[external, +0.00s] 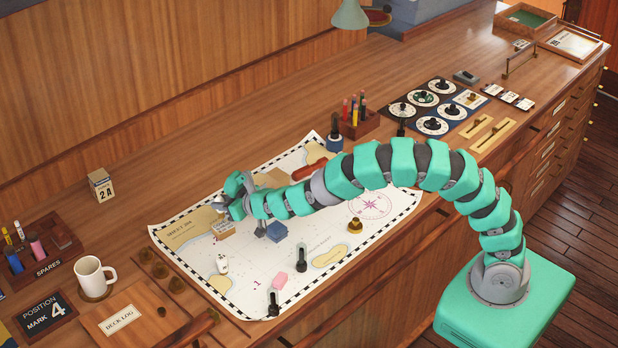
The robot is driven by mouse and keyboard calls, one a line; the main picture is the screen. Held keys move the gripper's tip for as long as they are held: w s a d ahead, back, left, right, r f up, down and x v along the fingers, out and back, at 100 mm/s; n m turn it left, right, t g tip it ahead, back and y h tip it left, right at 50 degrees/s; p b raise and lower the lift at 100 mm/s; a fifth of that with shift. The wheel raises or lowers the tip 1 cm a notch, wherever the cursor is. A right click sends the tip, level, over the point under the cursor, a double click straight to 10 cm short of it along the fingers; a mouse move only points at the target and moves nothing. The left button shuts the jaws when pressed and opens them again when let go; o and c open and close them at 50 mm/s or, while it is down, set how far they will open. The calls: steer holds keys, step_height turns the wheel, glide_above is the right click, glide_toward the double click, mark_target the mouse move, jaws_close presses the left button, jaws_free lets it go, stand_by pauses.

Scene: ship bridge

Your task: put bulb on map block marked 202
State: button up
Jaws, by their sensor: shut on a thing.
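My gripper (232,207) is over the left part of the sea chart, at the end of my arm. It is shut on a small pale thing that looks like the bulb (220,203), largely hidden by the fingers. Just below the gripper is a tan block (223,229) on the chart, with dark marks on its face too small to read. I cannot tell whether the held bulb touches this block. A blue block (277,231) and a pink block (282,281) also lie on the chart; no number is readable on either.
On the chart (322,243) stand a white piece (222,263), dark pieces (301,259) and a brass piece (355,226). A mug (93,275) and a spares tray (40,250) are at left. A pen holder (355,123) stands behind my arm.

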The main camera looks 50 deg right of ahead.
steer(key=shift+f, duration=1.8)
steer(key=shift+f, duration=0.1)
steer(key=o, duration=1)
steer(key=shift+c, duration=0.2)
steer(key=shift+s+r, duration=0.3)
steer(key=shift+s, duration=0.1)
steer(key=b+v, duration=0.1)
steer(key=v, duration=0.5)
steer(key=shift+s+d, duration=0.2)
steer(key=shift+s, duration=0.1)
steer(key=shift+r, duration=0.1)
